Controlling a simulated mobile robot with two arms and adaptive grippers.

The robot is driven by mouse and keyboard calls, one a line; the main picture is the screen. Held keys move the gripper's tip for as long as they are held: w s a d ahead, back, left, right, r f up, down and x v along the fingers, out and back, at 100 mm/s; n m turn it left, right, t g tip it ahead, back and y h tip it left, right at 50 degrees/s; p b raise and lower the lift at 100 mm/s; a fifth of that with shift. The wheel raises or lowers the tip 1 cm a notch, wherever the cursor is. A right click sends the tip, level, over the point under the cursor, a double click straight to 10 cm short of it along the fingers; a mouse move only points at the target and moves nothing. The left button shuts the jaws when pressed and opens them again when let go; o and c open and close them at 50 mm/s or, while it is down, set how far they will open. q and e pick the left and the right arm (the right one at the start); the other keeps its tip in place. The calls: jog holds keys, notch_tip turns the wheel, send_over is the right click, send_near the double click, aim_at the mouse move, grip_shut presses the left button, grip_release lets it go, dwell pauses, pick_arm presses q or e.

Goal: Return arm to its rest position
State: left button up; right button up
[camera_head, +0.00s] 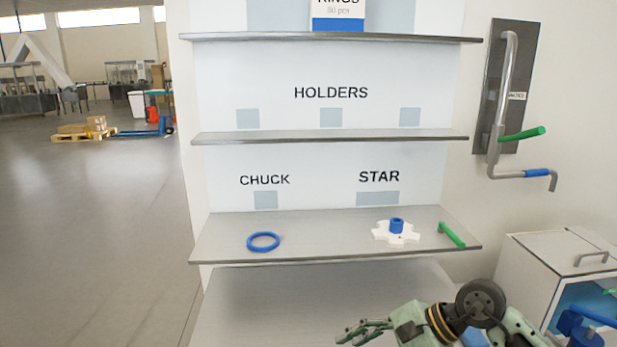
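My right arm comes in from the lower right, with its dark wheel-like joint and green links in view. My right gripper (350,338) points left, low in front of the bottom shelf and close to the picture's bottom edge. Its thin green fingers show at a slant, and no object is visible in them. I cannot tell how far apart the fingertips are. My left gripper is not in view.
The shelf marked CHUCK and STAR (330,240) bears a blue ring (263,241), a white star-shaped piece (407,238) with a blue part on top, and a green rod (452,235). A white cabinet (530,262) stands close right of my arm. A crank handle (505,85) hangs on the wall.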

jog(key=s+a+r+m+t+y, duration=0.25)
jog(key=a+r+m+y, duration=0.35)
jog(key=a+r+y, duration=0.3)
jog(key=w+d+r+m+t+h, duration=0.1)
jog(key=w+d+r+m+t, duration=0.3)
jog(key=r+m+t, duration=0.7)
jog(key=w+d+f+m+t+h, duration=0.1)
jog(key=d+f+m+t+h, duration=0.2)
jog(key=d+f+m+h, duration=0.55)
jog(key=w+d+f+m+t+h, duration=0.1)
jog(key=d+m+t+h, duration=0.3)
jog(key=m, duration=1)
jog(key=s+d+f+m+g+h, duration=0.35)
jog(key=f+m+g+h, duration=0.2)
jog(key=f+m, duration=0.35)
jog(key=s+f+m+g+y, duration=0.1)
jog(key=s+f+m+g, duration=0.3)
jog(key=s+f+g, duration=0.5)
jog(key=s+f+m+g, duration=0.4)
jog(key=s+f, duration=0.7)
jog(key=s, duration=0.5)
notch_tip(320, 180, down, 26)
jog(key=s+g, duration=0.1)
jog(key=s+d+f+g, duration=0.1)
jog(key=s+d+f, duration=0.1)
jog(key=s+f, duration=1.4)
jog(key=shift+s+n+g, duration=0.3)
jog(key=shift+s+n, duration=0.15)
jog(key=shift+s, duration=0.2)
